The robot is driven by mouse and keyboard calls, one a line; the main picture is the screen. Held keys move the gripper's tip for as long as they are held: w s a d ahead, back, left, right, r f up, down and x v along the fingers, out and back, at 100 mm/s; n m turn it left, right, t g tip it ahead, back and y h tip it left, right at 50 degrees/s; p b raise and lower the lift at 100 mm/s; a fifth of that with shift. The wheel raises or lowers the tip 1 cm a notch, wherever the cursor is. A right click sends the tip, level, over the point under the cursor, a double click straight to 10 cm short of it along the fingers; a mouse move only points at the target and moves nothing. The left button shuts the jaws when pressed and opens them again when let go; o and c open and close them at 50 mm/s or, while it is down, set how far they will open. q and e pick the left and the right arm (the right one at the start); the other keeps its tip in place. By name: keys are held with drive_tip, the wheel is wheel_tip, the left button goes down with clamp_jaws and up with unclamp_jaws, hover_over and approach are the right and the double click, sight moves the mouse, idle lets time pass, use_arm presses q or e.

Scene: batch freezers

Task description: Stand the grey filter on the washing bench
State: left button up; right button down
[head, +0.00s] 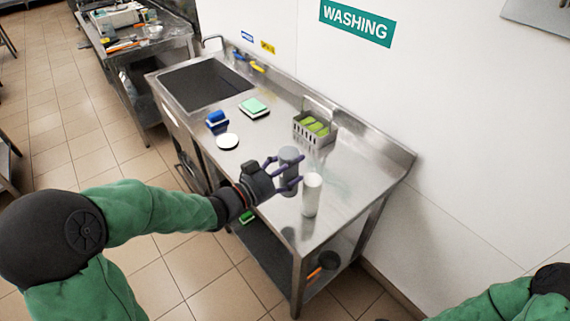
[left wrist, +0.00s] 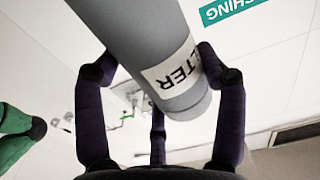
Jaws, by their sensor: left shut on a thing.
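The grey filter (head: 288,165) is a cylinder with a white label, held in my left gripper (head: 285,174) at the washing bench (head: 285,225). In the left wrist view the filter (left wrist: 150,45) fills the middle, and part of its label reads "LTER". The purple fingers of the left gripper (left wrist: 160,95) are around it. In the head view the filter looks upright; I cannot tell whether its base touches the steel top. My right gripper is out of view; only part of my right arm shows at the lower right.
A white cylinder (head: 312,194) stands just right of the filter. A metal basket (head: 315,130) with green items is behind. A white disc (head: 227,141), a blue brush (head: 216,119), a green-topped sponge (head: 254,107) and the sink (head: 205,84) are to the left. The bench's right end is clear.

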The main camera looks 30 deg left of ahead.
use_arm(q)
drive_tip(key=w+a+f+b, duration=0.4)
drive_tip(key=w+a+f, duration=0.2)
drive_tip(key=f, duration=0.5)
drive_tip(key=shift+w+a+b, duration=0.3)
drive_tip(key=shift+w+b, duration=0.1)
drive_tip(key=shift+w, duration=0.3)
drive_tip(key=shift+f, duration=0.2)
drive_tip(key=o, duration=1.4)
